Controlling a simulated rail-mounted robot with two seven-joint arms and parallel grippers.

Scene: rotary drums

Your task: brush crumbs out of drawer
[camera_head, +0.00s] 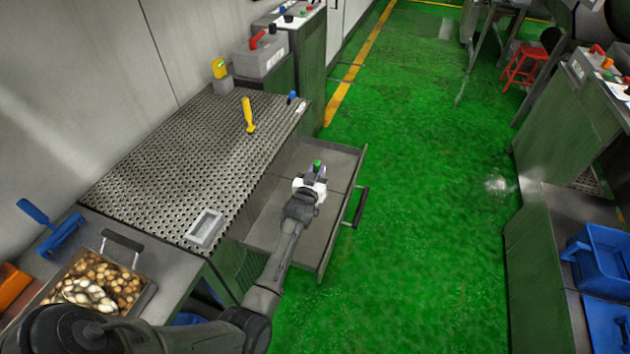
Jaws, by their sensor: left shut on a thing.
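An open drawer (336,160) sticks out to the right from under the perforated metal bench top. Its black handle (356,207) is on its right front. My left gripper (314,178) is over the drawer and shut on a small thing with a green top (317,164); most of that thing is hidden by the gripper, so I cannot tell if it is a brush. I cannot make out crumbs on the drawer's floor. My right gripper is not in view.
The perforated bench top (170,165) carries a yellow-handled tool (248,115) and a small metal tray (204,228). A pan of brown lumps (110,280) and a blue tool (55,232) are at the lower left. Green floor (430,180) is clear right of the drawer.

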